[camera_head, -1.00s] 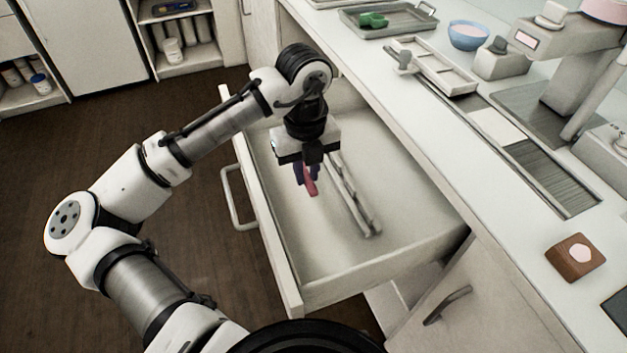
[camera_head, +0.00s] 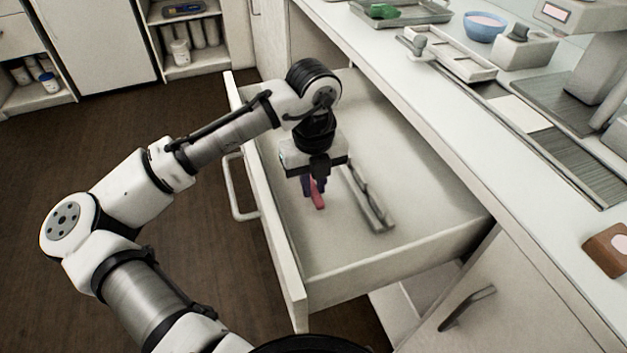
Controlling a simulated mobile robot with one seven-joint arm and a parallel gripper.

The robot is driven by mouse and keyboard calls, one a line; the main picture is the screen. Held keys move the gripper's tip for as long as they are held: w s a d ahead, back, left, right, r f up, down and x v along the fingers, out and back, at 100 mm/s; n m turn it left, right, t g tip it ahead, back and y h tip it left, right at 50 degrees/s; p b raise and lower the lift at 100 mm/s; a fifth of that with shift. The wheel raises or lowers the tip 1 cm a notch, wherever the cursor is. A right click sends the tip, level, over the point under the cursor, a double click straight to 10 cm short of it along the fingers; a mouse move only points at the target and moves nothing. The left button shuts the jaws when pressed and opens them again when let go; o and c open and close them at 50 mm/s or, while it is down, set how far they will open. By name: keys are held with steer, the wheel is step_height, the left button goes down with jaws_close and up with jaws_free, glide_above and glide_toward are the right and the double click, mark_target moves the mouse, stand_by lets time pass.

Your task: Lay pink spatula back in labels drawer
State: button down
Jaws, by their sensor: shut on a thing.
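The drawer (camera_head: 420,215) is pulled open below the counter, with its pale floor mostly bare. My gripper (camera_head: 312,190) points down inside the drawer's outline, left of a grey divider rail. It is shut on the pink spatula (camera_head: 318,199), of which only a short pink piece shows below the fingers. The rest of the spatula is hidden by the gripper. I cannot tell whether the spatula touches the drawer floor. No label on the drawer is visible.
The grey divider rail (camera_head: 368,198) lies in the drawer close to the right of my gripper. The drawer's front wall (camera_head: 265,205) stands to the left. The counter (camera_head: 470,125) above holds a tray (camera_head: 425,12), a blue bowl (camera_head: 485,26) and machines.

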steer(key=shift+f, duration=0.75)
stand_by(0.7)
steer(key=c, duration=1.3)
jaws_free()
